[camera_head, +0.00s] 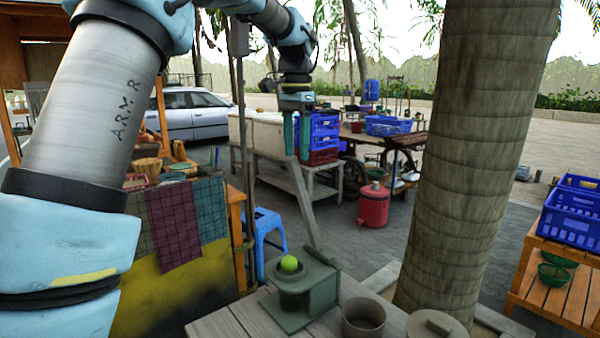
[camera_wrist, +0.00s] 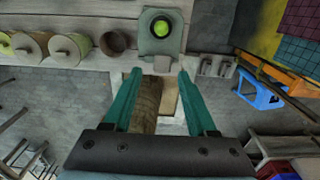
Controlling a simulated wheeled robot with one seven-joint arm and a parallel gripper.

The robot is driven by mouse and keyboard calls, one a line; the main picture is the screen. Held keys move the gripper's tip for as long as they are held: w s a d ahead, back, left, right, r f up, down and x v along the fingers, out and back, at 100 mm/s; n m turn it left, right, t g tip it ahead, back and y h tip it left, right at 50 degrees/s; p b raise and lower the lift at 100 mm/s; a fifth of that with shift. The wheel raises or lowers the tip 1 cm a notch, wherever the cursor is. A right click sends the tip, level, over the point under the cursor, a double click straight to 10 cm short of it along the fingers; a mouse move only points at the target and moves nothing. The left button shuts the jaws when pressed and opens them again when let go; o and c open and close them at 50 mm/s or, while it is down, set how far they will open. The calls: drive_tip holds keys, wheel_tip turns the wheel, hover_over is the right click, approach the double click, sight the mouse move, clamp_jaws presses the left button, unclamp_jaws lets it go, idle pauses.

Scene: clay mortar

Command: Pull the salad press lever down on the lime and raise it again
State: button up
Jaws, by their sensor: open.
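The grey-green salad press (camera_head: 318,291) stands on the wooden table. The bright green lime (camera_head: 289,263) sits in its cup; the press (camera_wrist: 149,46) and lime (camera_wrist: 161,28) also show at the top of the wrist view. The long grey lever (camera_head: 305,203) is raised, leaning slightly left toward its top. My gripper (camera_head: 297,158) is high above the press, its teal fingers apart and pointing down at the lever's upper end. In the wrist view my gripper (camera_wrist: 157,72) is open. I cannot tell whether the lever's tip lies between the fingers or touches one.
A round pot (camera_head: 364,318) and a lidded jar (camera_head: 436,325) stand right of the press. A thick palm trunk (camera_head: 472,150) rises close behind them. A blue stool (camera_head: 266,230) and cloth-draped stall (camera_head: 190,225) are at the left; a crate rack (camera_head: 560,270) is at the right.

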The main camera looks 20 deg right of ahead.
sight(296, 187)
wheel_tip(296, 187, down, 7)
drive_tip(key=shift+a+r+p, duration=0.1)
drive_tip(key=shift+a+p, duration=0.05)
drive_tip(key=shift+p, duration=0.35)
clamp_jaws()
idle(1.2)
